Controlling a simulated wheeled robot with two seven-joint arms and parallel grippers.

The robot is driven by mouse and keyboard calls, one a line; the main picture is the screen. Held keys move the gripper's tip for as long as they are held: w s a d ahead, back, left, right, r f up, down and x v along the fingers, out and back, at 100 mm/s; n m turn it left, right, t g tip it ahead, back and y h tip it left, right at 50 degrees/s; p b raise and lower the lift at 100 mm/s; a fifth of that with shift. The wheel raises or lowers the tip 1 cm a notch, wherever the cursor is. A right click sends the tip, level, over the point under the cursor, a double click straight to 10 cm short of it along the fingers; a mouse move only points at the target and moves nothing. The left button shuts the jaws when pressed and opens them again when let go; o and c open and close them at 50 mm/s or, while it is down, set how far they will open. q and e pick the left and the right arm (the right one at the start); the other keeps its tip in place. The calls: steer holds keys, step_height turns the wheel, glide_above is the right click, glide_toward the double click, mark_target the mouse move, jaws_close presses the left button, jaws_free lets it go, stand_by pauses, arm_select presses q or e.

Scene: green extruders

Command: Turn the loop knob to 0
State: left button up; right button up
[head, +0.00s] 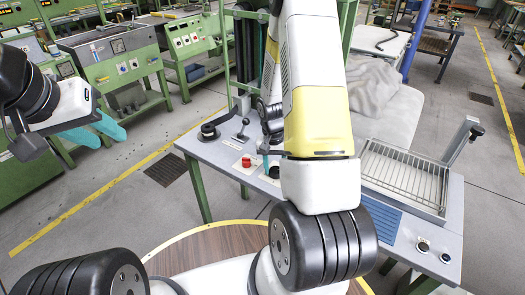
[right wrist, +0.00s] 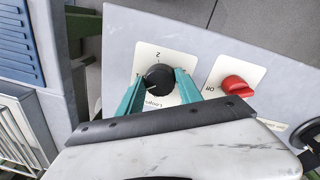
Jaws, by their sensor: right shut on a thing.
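The loop knob is a round black knob (right wrist: 158,77) on a white plate marked "Loops", with a "2" above it, in the right wrist view. My right gripper (right wrist: 160,80) has its teal fingers on either side of the knob, shut on it. Which mark the knob points to is hard to tell. In the head view my right arm hides the knob, and only a bit of teal finger (head: 266,161) shows. My left gripper (head: 104,130) hangs at the left of the head view, its teal fingers apart and empty, away from the bench.
A red knob (right wrist: 234,84) on a plate marked "Off" sits right of the loop knob. On the bench (head: 222,150) stand a black lever (head: 241,132) and a black round control (head: 208,131). A wire basket (head: 402,178) is at the right. Green machines (head: 108,62) stand behind.

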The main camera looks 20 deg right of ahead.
mark_target(275, 171)
steer(key=n, duration=0.5)
steer(key=shift+d+n, duration=0.1)
steer(key=shift+n, duration=0.2)
steer(key=shift+n+t, duration=0.4)
steer(key=shift+n, duration=1.9)
steer(key=o, duration=1.4)
steer(key=shift+c, duration=0.2)
steer(key=r, duration=0.7)
steer(key=shift+s+a+r, duration=0.2)
steer(key=shift+r, duration=0.2)
steer(key=shift+r, duration=0.1)
